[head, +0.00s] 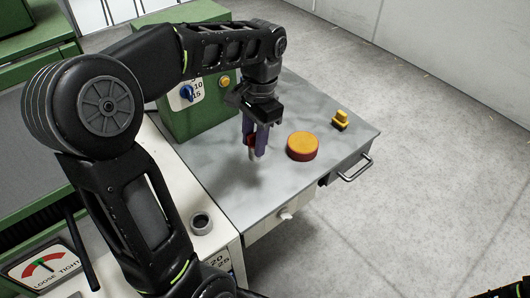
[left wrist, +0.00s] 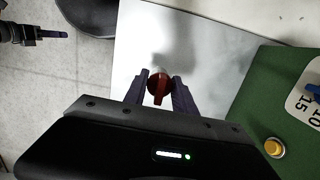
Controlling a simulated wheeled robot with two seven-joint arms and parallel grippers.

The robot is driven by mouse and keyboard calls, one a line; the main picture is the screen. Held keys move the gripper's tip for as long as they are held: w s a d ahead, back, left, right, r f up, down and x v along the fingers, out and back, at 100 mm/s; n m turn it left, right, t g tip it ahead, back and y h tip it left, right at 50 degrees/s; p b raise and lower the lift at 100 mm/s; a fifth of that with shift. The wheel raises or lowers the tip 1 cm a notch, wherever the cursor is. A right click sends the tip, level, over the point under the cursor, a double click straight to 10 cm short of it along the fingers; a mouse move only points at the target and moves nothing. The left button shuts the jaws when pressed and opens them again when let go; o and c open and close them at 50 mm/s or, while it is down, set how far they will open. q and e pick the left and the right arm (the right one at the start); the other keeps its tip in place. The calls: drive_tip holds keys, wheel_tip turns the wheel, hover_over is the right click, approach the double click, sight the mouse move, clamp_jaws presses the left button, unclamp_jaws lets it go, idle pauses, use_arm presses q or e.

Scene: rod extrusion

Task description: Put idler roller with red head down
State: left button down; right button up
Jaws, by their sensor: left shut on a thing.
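The idler roller with the red head (head: 250,141) is between the purple fingers of my left gripper (head: 256,150). The gripper is shut on it and points down over the grey tabletop. The roller's pale lower end shows below the red part. In the left wrist view the round red head (left wrist: 159,84) sits between the two fingertips. I cannot tell whether the roller's lower end touches the table. My right gripper (left wrist: 56,34) shows small at the upper left of the left wrist view, and its jaw state is unclear.
An orange-topped red disc (head: 303,146) lies right of the left gripper. A small yellow-and-black piece (head: 341,120) stands near the far right edge. A green control box (head: 199,116) stands behind. A grey ring (head: 201,222) is on the nearer white surface. The tabletop's front is clear.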

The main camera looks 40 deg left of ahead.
use_arm(q)
drive_tip(key=shift+f, duration=1.9)
drive_tip(key=shift+f, duration=1.9)
drive_tip(key=shift+f, duration=0.15)
drive_tip(key=c, duration=1)
unclamp_jaws()
